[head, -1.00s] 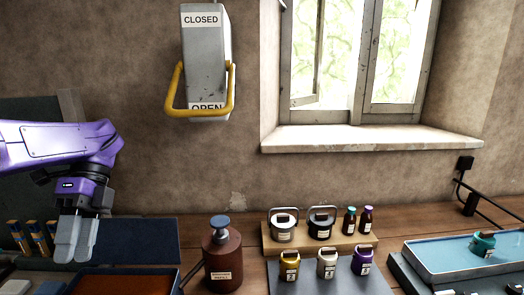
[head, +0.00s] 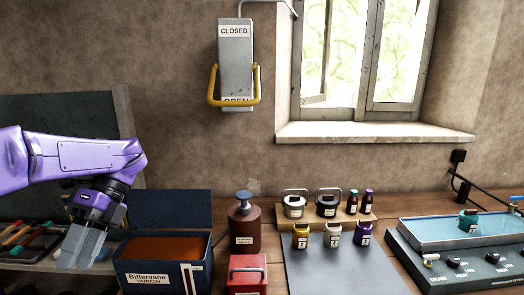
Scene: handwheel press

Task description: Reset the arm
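My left arm comes in from the left. Its gripper (head: 83,248) hangs over the left part of the bench, fingers pointing down and side by side with no clear gap. It looks shut and holds nothing visible. On the wall, a grey box marked CLOSED and OPEN (head: 235,60) carries a yellow lever handle (head: 234,103), whose bar is down at the OPEN label. My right gripper is not in view. No handwheel press can be made out.
A brown pump bottle (head: 244,228) and a red box (head: 248,276) stand right of the varnish box. Several small jars stand around a wooden riser (head: 370,217). A blue-topped tray (head: 430,232) is at the right. The grey mat (head: 345,275) has clear room.

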